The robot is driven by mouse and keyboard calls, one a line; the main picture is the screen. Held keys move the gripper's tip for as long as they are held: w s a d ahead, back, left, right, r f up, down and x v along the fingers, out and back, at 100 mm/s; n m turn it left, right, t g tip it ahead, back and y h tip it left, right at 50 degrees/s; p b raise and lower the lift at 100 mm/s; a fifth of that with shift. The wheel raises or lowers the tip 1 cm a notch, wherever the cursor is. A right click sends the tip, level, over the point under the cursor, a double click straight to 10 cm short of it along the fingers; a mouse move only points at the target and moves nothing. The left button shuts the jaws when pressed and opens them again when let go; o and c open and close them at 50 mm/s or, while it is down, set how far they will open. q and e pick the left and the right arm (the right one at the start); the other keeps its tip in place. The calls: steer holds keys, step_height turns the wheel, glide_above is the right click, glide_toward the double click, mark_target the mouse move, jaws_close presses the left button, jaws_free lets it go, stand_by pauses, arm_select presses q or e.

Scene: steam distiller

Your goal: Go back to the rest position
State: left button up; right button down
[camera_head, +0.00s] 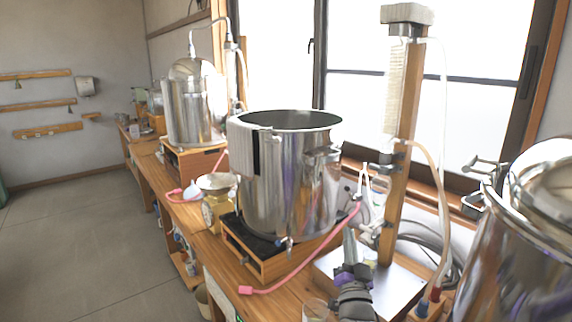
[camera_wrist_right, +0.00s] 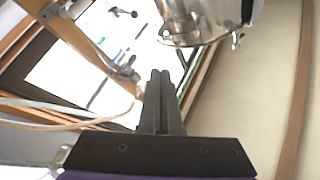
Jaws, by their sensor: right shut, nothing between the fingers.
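My right gripper (camera_head: 349,236) shows at the lower middle of the head view, with its fingers pointing up and away in front of the metal stand. In the right wrist view its two dark fingers (camera_wrist_right: 161,76) lie together, shut with nothing between them. A large open steel pot (camera_head: 290,185) stands on a wooden box to the left of the gripper. It seems to show at the top of the wrist view as a shiny steel vessel (camera_wrist_right: 197,20). My left gripper is not in view.
A wooden post (camera_head: 394,180) with a glass column rises beside the gripper from a metal base plate (camera_head: 392,289). A pink hose (camera_head: 310,257) runs along the bench. A big steel vessel (camera_head: 515,260) stands at right, another (camera_head: 190,112) farther back. Open floor (camera_head: 90,240) lies left.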

steer(key=s+f+n+g+p, duration=0.2)
steer(key=s+f+g, duration=0.3)
steer(key=s, duration=0.7)
steer(key=s+d+f+n+g+y+p, duration=0.1)
steer(key=s+f+g, duration=0.5)
steer(key=s, duration=0.6)
steer(key=s+d+f+n+g+p, duration=0.1)
steer(key=s+f+n+g+p, duration=0.3)
steer(key=s, duration=0.8)
step_height(320, 180, down, 3)
steer(key=shift+g+y, duration=0.3)
steer(key=shift+g, duration=0.8)
steer(key=shift+d, duration=0.1)
